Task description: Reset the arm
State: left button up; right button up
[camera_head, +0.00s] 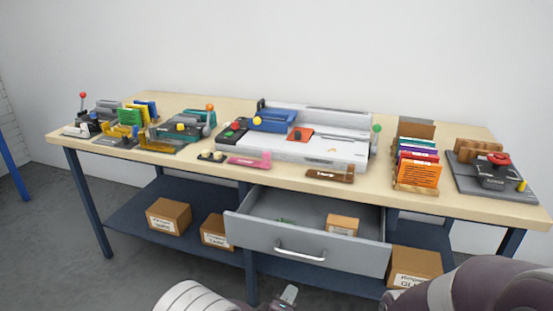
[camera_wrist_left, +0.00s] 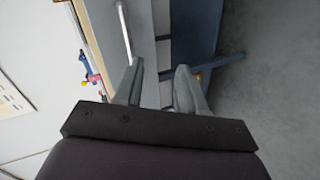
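My left arm comes in at the bottom of the head view. The tip of my left gripper (camera_head: 289,293) shows just below the front of the pulled-out drawer (camera_head: 315,258). In the left wrist view the two fingers of my left gripper (camera_wrist_left: 160,82) are apart with nothing between them. The drawer front and its handle (camera_wrist_left: 123,30) show beyond the fingers in that view, apart from them. My right arm shows at the bottom right of the head view, and its gripper is out of frame.
The drawer holds a small cardboard box (camera_head: 342,224) and sticks out from the workbench (camera_head: 206,170). Machines, file holders and tools crowd the top. Labelled boxes (camera_head: 169,215) stand on the lower shelf (camera_head: 128,215). The floor (camera_head: 60,265) at left is clear.

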pick_arm(q)
jog(key=s+a+f+m+g+y, duration=0.2)
jog(key=s+a+f+m+g, duration=0.25)
jog(key=s+m+g, duration=0.3)
jog(key=s+a+r+m+g+y, duration=0.1)
jog(key=s+a+r+m+g, duration=0.25)
jog(key=s+a, duration=0.35)
jog(key=s+a+r+m+g+y, duration=0.2)
jog(key=s+a+r, duration=0.3)
jog(key=s+a, duration=0.15)
jog(key=w+a+r+n+t+p, duration=0.1)
jog(key=a+r+p, duration=0.2)
jog(key=r+p, duration=1.5)
notch_tip(320, 180, up, 4)
jog(key=shift+a+f+n+p, duration=0.15)
jog(key=shift+n+p, duration=0.15)
